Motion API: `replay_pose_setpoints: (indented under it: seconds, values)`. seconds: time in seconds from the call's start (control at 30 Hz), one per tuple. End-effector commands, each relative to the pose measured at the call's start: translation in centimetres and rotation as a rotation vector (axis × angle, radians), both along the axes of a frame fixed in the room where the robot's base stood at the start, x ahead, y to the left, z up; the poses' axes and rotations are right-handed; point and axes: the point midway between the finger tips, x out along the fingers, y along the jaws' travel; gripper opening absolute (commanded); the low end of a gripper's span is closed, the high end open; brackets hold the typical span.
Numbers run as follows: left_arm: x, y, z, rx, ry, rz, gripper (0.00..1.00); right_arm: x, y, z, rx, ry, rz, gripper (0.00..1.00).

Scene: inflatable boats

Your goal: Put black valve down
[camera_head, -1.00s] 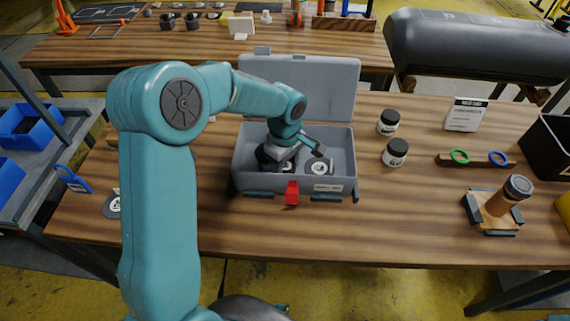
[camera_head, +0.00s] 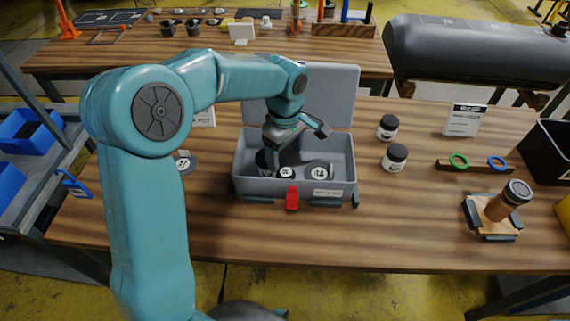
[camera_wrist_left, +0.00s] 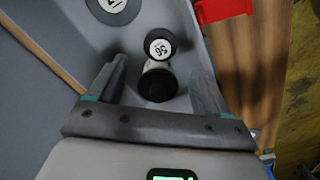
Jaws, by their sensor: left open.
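The open grey box (camera_head: 342,189) stands on the wooden table. A small black round piece with a white numbered face (camera_head: 285,172), likely the black valve, sits inside near the front wall. In the left wrist view its face (camera_wrist_left: 160,44) shows beside a dark cylindrical part (camera_wrist_left: 158,82); I cannot tell whether they are one piece. My left gripper (camera_head: 291,148) is over the box. In the left wrist view its two fingers (camera_wrist_left: 154,88) are spread, with the dark part visible between them and apparently untouched. My right gripper is not in view.
A larger labelled disc (camera_head: 319,172) lies at the right in the box. The box has a raised lid (camera_head: 335,92) and a red latch (camera_head: 291,198). The table front is clear.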

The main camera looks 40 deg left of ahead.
Motion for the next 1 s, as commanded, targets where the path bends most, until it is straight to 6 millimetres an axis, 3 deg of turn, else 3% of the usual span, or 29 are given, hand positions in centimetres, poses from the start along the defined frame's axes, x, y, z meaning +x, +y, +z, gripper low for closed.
replay_pose_setpoints:
  seconds: [0.1,0.23,0.87,1.0]
  values:
    - [0.0,-0.1,2.4,0.000,-0.002,0.000,0.78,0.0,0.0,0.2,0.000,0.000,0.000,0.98]
    - [0.0,0.0,3.9,0.000,-0.001,0.001,0.78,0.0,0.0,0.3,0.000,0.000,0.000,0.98]
    - [0.0,0.0,4.5,-0.001,0.001,0.000,0.78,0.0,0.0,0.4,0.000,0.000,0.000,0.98]
    - [0.0,0.0,6.7,-0.001,0.001,0.001,0.78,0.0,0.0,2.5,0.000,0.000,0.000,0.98]
